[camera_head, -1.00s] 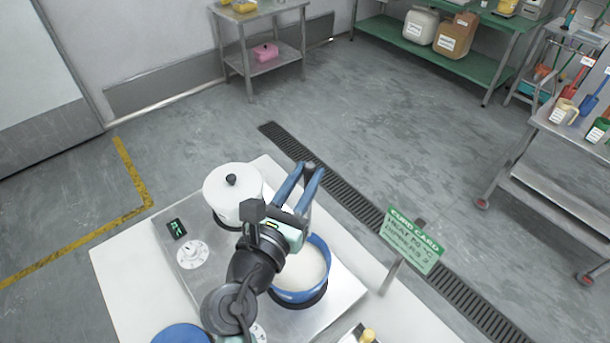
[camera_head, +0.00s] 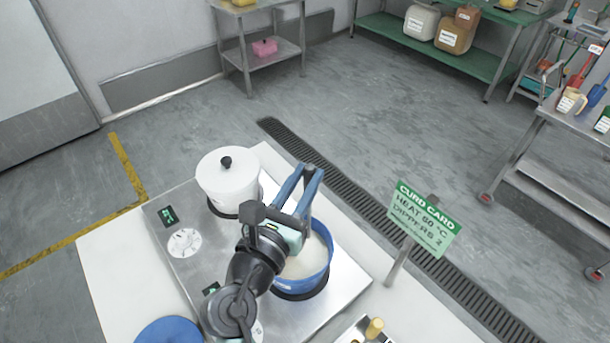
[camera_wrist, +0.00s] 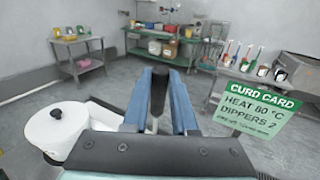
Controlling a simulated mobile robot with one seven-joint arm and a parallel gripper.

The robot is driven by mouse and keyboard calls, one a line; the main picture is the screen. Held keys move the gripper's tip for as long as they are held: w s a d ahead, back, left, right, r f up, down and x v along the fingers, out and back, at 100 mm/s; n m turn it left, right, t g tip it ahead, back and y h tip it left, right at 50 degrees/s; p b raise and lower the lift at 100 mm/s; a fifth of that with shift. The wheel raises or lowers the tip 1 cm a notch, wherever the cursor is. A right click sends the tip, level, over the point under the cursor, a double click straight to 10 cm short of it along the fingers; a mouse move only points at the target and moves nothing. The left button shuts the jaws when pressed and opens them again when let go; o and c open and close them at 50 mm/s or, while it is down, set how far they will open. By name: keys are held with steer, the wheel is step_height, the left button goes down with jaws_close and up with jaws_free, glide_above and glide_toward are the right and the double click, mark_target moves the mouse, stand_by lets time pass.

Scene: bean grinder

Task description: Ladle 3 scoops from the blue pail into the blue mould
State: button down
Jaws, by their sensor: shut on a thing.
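The blue pail (camera_head: 321,268) holds a pale, nearly white liquid (camera_head: 305,262) and stands on a dark round plate of the steel hob, partly hidden by my arm. My gripper (camera_head: 308,168) is above and beyond the pail's far side. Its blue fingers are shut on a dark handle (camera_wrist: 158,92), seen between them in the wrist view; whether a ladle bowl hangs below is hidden. A round blue thing (camera_head: 170,333) is cut by the bottom edge of the head view; I cannot tell whether it is the blue mould.
A white lidded pot (camera_head: 228,180) stands at the hob's back left. A green-headed curd card (camera_head: 424,217) stands right of the pail; it reads "DIPPERS 2". A tray (camera_head: 365,333) with a yellowish knob is at the bottom. Tool shelves (camera_head: 560,125) are far right.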

steer(key=shift+f+b, duration=3.45)
steer(key=shift+f, duration=1.8)
steer(key=shift+r, duration=0.1)
step_height(320, 180, up, 16)
steer(key=p, duration=1.7)
glide_above(309, 212)
steer(key=s, duration=0.1)
steer(key=shift+s+a, duration=0.15)
steer(key=shift+a, duration=0.3)
steer(key=shift+d+f, duration=0.1)
steer(key=shift+f, duration=0.1)
